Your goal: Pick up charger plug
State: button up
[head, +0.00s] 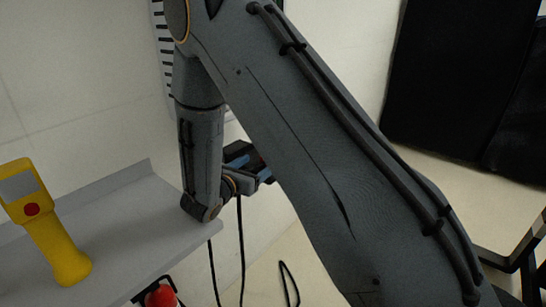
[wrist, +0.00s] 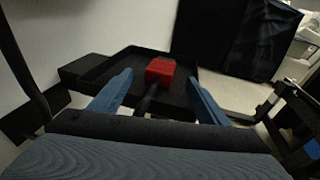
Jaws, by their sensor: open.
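In the wrist view a red block-shaped thing (wrist: 160,72) with a dark stem or cord running toward me lies on a black tray (wrist: 95,72). I cannot tell for sure whether it is the charger plug. My gripper (wrist: 160,77) is open, with its two blue fingers apart on either side of the red thing in the picture. Nothing is held between them, and the distance to the red thing is unclear. In the head view my gripper (head: 250,162) is partly hidden behind my arm.
A yellow handheld device (head: 55,235) with a red button stands on a grey shelf (head: 130,215). Another red thing (head: 161,296) in a black frame shows below the shelf edge. Dark cables hang beneath my gripper. Large black panels (head: 450,80) stand at the back right.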

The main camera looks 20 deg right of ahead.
jog(key=shift+p+x, duration=0.65)
jog(key=shift+x, duration=2.85)
jog(key=shift+s+r, duration=0.1)
jog(key=shift+r, duration=0.05)
jog(key=shift+c, duration=0.4)
jog(key=c, duration=1.5)
jog(key=shift+r, duration=0.15)
